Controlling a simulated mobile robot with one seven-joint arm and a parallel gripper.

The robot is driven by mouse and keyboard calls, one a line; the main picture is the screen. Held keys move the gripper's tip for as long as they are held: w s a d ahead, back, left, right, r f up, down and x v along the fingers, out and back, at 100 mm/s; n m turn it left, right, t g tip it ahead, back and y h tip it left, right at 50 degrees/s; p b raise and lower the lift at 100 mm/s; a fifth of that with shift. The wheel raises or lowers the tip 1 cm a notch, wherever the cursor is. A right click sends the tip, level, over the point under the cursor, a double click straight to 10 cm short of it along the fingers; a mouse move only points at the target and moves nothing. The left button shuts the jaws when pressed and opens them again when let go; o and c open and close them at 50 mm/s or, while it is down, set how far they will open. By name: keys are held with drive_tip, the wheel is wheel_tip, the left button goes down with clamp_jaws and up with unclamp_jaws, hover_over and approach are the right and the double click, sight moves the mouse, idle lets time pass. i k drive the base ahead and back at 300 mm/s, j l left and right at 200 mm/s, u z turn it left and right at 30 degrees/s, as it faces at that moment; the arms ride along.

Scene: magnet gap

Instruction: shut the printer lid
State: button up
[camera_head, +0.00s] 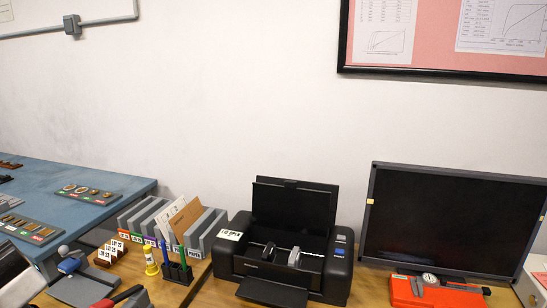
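The black printer (318,271) stands on the wooden desk right of centre. Its lid (297,205) is raised, standing nearly upright at the back of the printer, and the inside is exposed with a pale part in the middle. The front tray (272,291) is folded out toward the desk's near side. A small label (230,234) on the printer's left top appears to read "LID OPEN". My gripper is not in view.
A dark monitor (455,220) stands right of the printer, with an orange case (436,294) before it. Grey file holders (172,222) and a black pen stand (177,268) are close on the left. A blue table (75,200) is farther left. The space above the lid is clear.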

sight(289, 207)
drive_tip(key=i+j, duration=0.3)
drive_tip(key=j, duration=0.2)
drive_tip(key=i+j, duration=0.3)
drive_tip(key=j, duration=0.2)
